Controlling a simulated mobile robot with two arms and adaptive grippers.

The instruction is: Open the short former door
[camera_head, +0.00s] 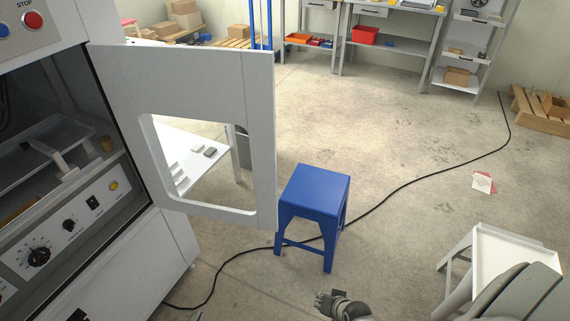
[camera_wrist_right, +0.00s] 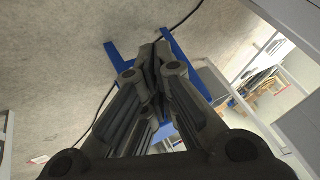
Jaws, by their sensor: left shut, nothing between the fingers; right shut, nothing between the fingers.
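The short former door (camera_head: 192,85) is a white panel with a rounded rectangular window. In the head view it stands swung out from the machine at the left, hinged along its left side. My right gripper (camera_head: 324,302) is low in the head view, below the blue stool and apart from the door. In the right wrist view its fingers (camera_wrist_right: 155,65) are closed together with nothing between them.
The white machine (camera_head: 170,262) has a dark open interior and a control panel (camera_head: 65,235). A blue stool (camera_head: 318,190) stands right of the door. A black cable (camera_head: 415,180) crosses the floor. A white tray table (camera_head: 505,255) is at lower right. Open floor lies beyond the stool.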

